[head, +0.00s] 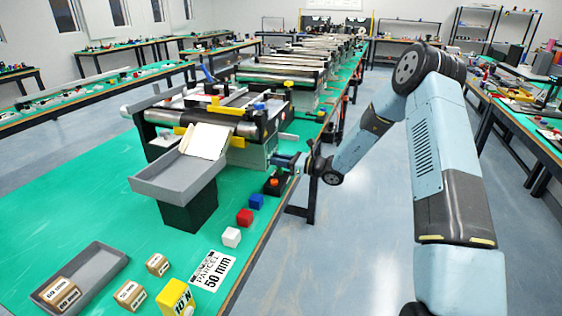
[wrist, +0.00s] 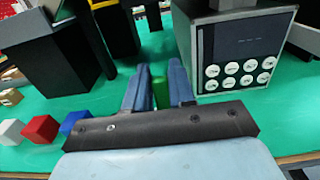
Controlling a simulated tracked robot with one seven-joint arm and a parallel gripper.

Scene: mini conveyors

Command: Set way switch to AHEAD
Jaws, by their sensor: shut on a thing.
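My gripper (head: 281,161) is low at the right edge of the green table, beside the near conveyor. In the wrist view its two blue fingers (wrist: 160,70) stand either side of a small green piece (wrist: 161,94) and are shut on it. The dark palm hides the lower part of that piece, and I cannot tell whether it is the way switch's handle. A dark box with an orange-red part (head: 274,183) sits just below my gripper in the head view. No AHEAD marking is readable.
A panel with several round white buttons (wrist: 236,70) stands close beyond the fingers at right. Blue (head: 256,201), red (head: 244,217) and white (head: 231,237) cubes line the table edge. A grey tray (head: 150,185) stands on a black block. Open green table lies at left.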

